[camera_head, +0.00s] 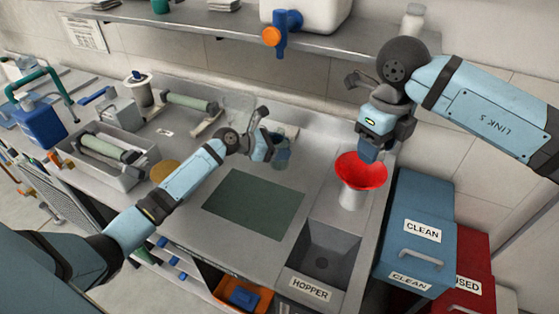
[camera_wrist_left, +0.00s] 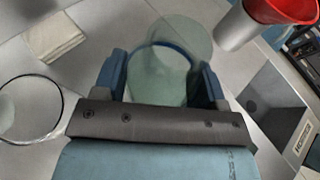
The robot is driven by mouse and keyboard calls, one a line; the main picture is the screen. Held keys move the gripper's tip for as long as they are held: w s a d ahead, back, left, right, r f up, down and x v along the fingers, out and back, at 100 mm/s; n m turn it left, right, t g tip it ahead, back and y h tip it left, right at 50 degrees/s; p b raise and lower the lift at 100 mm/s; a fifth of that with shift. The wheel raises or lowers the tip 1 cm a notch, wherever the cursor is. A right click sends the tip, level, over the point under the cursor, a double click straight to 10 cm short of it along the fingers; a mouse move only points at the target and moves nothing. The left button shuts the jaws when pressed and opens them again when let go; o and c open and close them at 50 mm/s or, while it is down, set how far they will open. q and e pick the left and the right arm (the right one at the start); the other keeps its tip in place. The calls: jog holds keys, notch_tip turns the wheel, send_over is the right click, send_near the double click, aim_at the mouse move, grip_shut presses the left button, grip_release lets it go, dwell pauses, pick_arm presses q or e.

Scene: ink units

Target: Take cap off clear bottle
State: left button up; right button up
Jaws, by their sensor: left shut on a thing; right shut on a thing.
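My left gripper (camera_head: 280,146) is over the bench behind the green mat. It is shut on a clear, greenish bottle (camera_wrist_left: 160,76), which sits between its blue fingers in the left wrist view. A dark blue curved edge shows near the bottle's far end, and a see-through round shape (camera_wrist_left: 182,38) overlaps it. I cannot tell whether that is the cap. In the head view the bottle (camera_head: 283,160) is partly hidden. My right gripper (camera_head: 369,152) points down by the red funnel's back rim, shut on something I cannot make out.
The red funnel (camera_head: 375,172) stands on a pale cylinder (camera_head: 351,196). The sink marked HOPPER (camera_head: 325,258) is in front. A blue CLEAN bin (camera_head: 418,232) stands at the right. A clear round vessel (camera_wrist_left: 30,108) and a pale pad (camera_wrist_left: 50,38) lie nearby. The green mat (camera_head: 254,203) is bare.

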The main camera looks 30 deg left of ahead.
pick_arm(q)
jog(key=shift+f, duration=2.1)
jog(key=shift+f, duration=0.1)
jog(key=o, duration=1.4)
jog(key=shift+s, duration=0.1)
jog(key=v, duration=1.2)
